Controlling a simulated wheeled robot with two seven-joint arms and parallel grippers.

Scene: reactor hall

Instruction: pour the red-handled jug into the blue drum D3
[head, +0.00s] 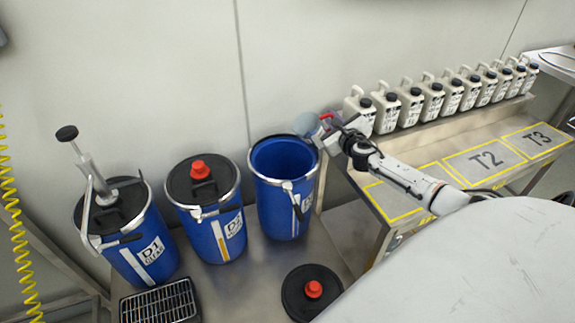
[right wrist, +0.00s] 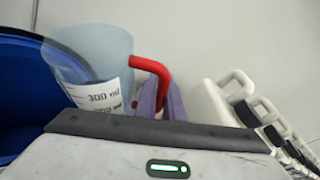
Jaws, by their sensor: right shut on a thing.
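The red-handled jug (head: 307,124) is pale, translucent blue and is held at the right rim of the open blue drum (head: 286,205). This drum is the third from the left, without a lid; I cannot read a D3 label on it. My right gripper (head: 332,123) is shut on the jug's red handle. In the right wrist view the jug (right wrist: 100,50) leans slightly, with "300 ml" on its white scale. The purple fingers (right wrist: 166,103) are around the handle, and the blue drum (right wrist: 22,95) is at the left. No stream shows, and the jug's contents cannot be made out. My left gripper is out of view.
Lidded drums D1 (head: 145,245) and D2 (head: 215,238) stand left; a hand pump (head: 87,160) rises from D1. A black lid (head: 296,301) with a red cap lies in front. White canisters (head: 387,110) line the shelf above the T2 (head: 480,172) table.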

